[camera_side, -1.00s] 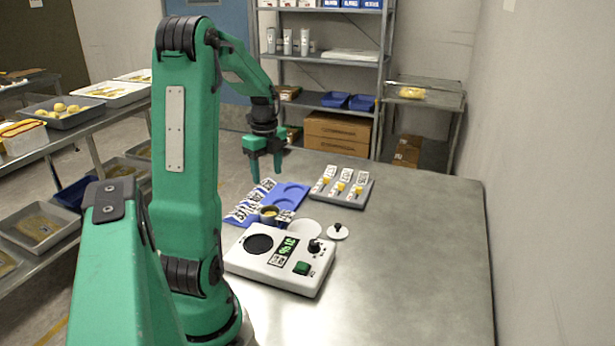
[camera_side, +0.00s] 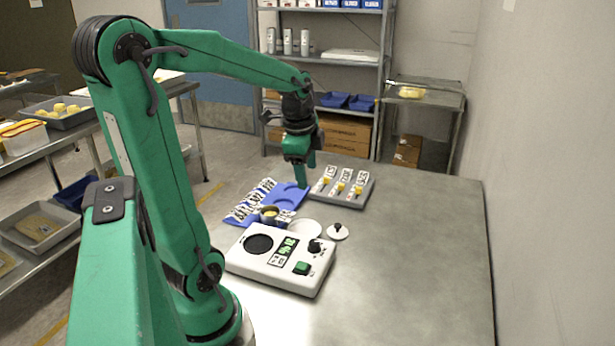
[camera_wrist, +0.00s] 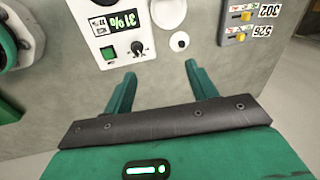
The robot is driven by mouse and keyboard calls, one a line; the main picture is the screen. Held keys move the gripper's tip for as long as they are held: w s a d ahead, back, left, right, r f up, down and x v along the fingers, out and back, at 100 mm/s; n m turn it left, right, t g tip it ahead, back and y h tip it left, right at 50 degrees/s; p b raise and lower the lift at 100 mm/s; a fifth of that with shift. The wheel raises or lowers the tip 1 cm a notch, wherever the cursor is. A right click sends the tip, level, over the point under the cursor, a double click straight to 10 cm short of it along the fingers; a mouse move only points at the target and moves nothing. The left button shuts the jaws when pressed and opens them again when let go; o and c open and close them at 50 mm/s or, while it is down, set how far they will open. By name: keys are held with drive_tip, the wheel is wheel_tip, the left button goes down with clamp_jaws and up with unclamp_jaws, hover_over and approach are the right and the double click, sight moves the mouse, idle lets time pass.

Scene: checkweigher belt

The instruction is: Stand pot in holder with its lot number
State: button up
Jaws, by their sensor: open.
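A small pot (camera_side: 269,213) with yellowish contents stands at the near end of the blue holder (camera_side: 290,193), close behind the white instrument. I cannot tell whether it sits in a recess. The holder has round recesses and a row of black-and-white number labels (camera_side: 247,205) along its left side; their digits are too small to read. My gripper (camera_side: 302,184) is open and empty, hanging above the far right part of the holder, near the grey block. In the wrist view its two fingers (camera_wrist: 158,72) stand apart with bare table between them. The pot and holder are outside that view.
A white instrument (camera_side: 262,274) with a dark round pad, lit display, knob and green button stands in front. A white disc (camera_side: 305,229) and black-knobbed lid (camera_side: 338,232) lie beside it. A grey block (camera_side: 359,196) carries number cards and yellow sliders. The table's right side (camera_side: 420,250) is clear.

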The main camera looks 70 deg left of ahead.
drive_tip(key=s+d+r+n+t, duration=0.1)
drive_tip(key=d+n, duration=0.3)
drive_tip(key=d, duration=0.4)
drive_tip(key=s+d+r+n+t+h, duration=0.1)
drive_tip(key=s+d+n, duration=0.3)
drive_tip(key=d, duration=0.5)
drive_tip(key=shift+s+d+r+t, duration=0.25)
drive_tip(key=shift+r+t, duration=0.05)
drive_tip(key=shift+t, duration=0.5)
